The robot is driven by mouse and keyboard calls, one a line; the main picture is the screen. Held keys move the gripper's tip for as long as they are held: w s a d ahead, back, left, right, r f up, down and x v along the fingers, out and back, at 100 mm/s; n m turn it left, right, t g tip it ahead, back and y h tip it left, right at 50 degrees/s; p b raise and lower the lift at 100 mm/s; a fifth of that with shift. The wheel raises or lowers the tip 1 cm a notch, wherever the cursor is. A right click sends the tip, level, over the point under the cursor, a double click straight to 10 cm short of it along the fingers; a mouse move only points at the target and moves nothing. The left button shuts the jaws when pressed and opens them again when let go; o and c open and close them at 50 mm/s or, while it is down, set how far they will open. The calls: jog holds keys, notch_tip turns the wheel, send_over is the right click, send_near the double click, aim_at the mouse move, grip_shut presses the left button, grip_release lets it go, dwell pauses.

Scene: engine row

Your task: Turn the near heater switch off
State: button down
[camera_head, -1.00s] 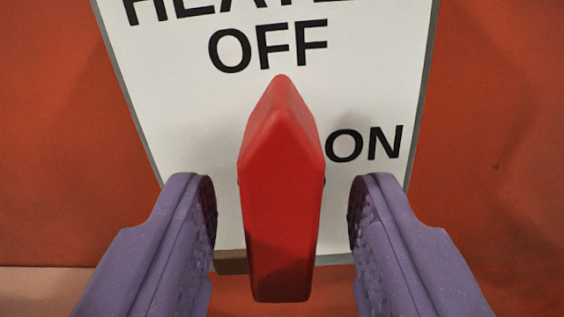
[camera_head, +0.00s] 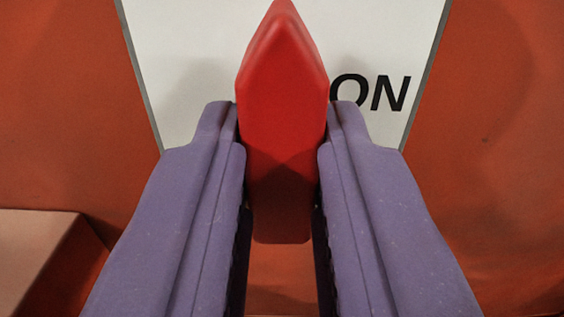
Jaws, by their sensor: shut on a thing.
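The heater switch is a red pointed knob (camera_head: 283,110) in the middle of the view, its tip pointing straight up. It stands on a white label plate (camera_head: 185,60) with a grey edge. The word ON shows to the right of the knob; the upper part of the plate is out of view. My gripper (camera_head: 282,130) has its two purple fingers on the left and right sides of the knob, shut on it. The fingers hide the lower part of the plate.
An orange-red panel (camera_head: 490,150) surrounds the plate on both sides. A pale, flat-topped block or ledge (camera_head: 35,250) is at the lower left. No loose objects show around the knob.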

jog(key=c, duration=1)
grip_release()
jog(key=shift+w, duration=0.1)
jog(key=s+p, duration=0.1)
jog(key=s, duration=0.7)
jog(key=shift+d, duration=0.1)
